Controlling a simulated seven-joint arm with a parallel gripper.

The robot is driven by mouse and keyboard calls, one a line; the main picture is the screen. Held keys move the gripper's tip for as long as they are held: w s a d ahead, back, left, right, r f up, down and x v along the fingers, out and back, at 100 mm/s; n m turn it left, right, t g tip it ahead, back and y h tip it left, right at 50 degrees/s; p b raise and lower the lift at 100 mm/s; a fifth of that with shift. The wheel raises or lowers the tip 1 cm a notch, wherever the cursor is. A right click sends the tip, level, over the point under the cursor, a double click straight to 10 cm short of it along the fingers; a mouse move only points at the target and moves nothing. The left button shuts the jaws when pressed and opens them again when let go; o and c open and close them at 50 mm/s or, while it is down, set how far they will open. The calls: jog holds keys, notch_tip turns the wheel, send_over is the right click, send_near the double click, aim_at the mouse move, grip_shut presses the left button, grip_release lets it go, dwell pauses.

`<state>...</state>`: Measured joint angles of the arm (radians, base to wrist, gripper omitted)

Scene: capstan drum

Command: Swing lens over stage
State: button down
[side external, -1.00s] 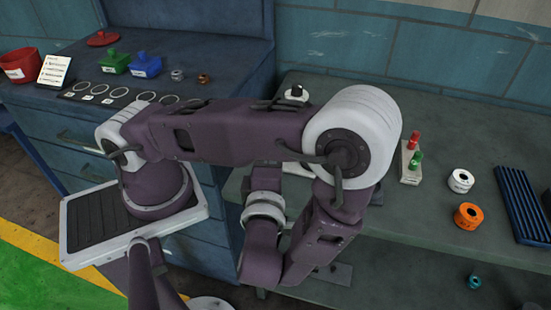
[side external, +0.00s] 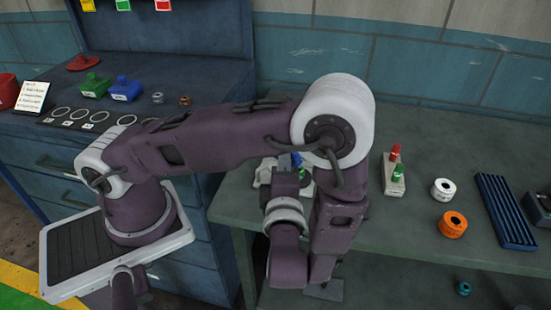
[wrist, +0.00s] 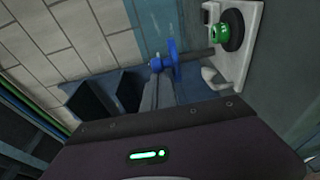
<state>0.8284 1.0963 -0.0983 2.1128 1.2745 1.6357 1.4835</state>
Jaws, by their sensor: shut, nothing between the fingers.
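In the wrist view my gripper (wrist: 157,92) shows as two grey fingers, closed together and empty. Their tips are close to a blue handle-like part (wrist: 168,60); I cannot tell whether they touch it. The blue part joins a dark bar that reaches toward a white plate (wrist: 238,62). A green knob on a black round base (wrist: 226,32) sits on that plate. In the side view my arm mostly hides this fixture; small blue (side external: 291,159) and white (side external: 264,172) parts show beside it, and my fingertips are hidden. I cannot pick out a lens or a stage with certainty.
On the bench, a pale block with red and green pegs (side external: 394,175), a white ring (side external: 442,190), an orange ring (side external: 453,224) and a dark blue ribbed rack (side external: 505,211) stand to the right.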

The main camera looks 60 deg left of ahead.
jog(key=w, duration=0.1)
jog(key=w+d, duration=0.1)
jog(key=w, duration=0.1)
jog(key=w+d, duration=0.1)
jog(key=w, duration=0.1)
jog(key=shift+w+r, duration=0.1)
jog(key=s+a, duration=0.3)
jog(key=s, duration=0.1)
jog(key=s+d, duration=0.2)
jog(key=d, duration=0.8)
jog(key=s+a+r+n+g+h, duration=0.3)
jog(key=s+a+r+n+g, duration=0.15)
jog(key=n, duration=0.55)
jog(key=s+a+r+n+g+h, duration=0.2)
jog(key=s+a+r+n+g, duration=0.25)
jog(key=n, duration=0.55)
jog(key=s+d+r+n+t+h, duration=0.1)
jog(key=n+h, duration=0.4)
jog(key=n, duration=0.6)
jog(key=s+r+n+t+h, duration=0.3)
jog(key=r+n+h, duration=0.1)
jog(key=n, duration=0.7)
jog(key=shift+s+d+r+n+t+h, duration=0.3)
jog(key=shift+d+r+t+h, duration=0.1)
jog(key=shift+h, duration=0.1)
